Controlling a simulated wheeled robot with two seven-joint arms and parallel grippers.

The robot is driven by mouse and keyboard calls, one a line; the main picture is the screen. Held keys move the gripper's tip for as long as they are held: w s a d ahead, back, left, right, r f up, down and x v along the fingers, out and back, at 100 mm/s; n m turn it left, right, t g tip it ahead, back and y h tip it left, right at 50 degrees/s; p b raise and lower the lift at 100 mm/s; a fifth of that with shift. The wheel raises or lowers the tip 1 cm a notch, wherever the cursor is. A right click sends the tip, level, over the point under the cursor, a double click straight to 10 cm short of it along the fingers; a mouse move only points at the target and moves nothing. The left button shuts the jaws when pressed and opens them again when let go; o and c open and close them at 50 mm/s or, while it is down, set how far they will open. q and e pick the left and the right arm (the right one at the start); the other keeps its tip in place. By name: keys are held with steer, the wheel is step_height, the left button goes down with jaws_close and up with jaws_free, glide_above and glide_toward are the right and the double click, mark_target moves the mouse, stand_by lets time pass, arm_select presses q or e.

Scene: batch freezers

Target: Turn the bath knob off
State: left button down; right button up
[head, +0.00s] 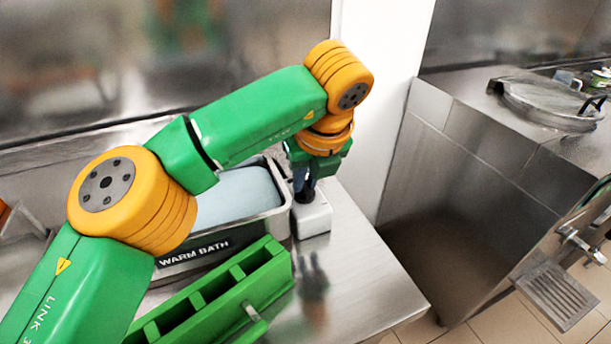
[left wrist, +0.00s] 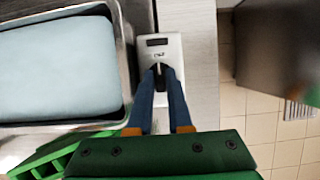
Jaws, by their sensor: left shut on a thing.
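The black bath knob (head: 305,196) sits on a small white control box (head: 315,222) at the right end of the warm bath (head: 222,245). My left gripper (head: 303,186) points down over the box with its blue fingers on the knob. In the left wrist view, the fingers of the left gripper (left wrist: 160,75) come together at the knob and are shut on it. The control box (left wrist: 171,47) shows a dark display and a small marking too blurred to read. The fingers hide most of the knob, so I cannot tell its setting. My right gripper is not in view.
A green rack (head: 215,295) with open slots stands in front of the bath. Pale blue liquid or a lid (head: 238,195) fills the bath's top. Right of the box the steel counter (head: 365,270) is bare. A steel unit with a round lid (head: 545,100) stands further right.

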arm_select(q)
steer(key=shift+n, duration=0.3)
steer(key=c, duration=0.8)
jaws_free()
steer(key=shift+c, duration=0.2)
steer(key=v, duration=0.7)
steer(key=shift+p, duration=0.45)
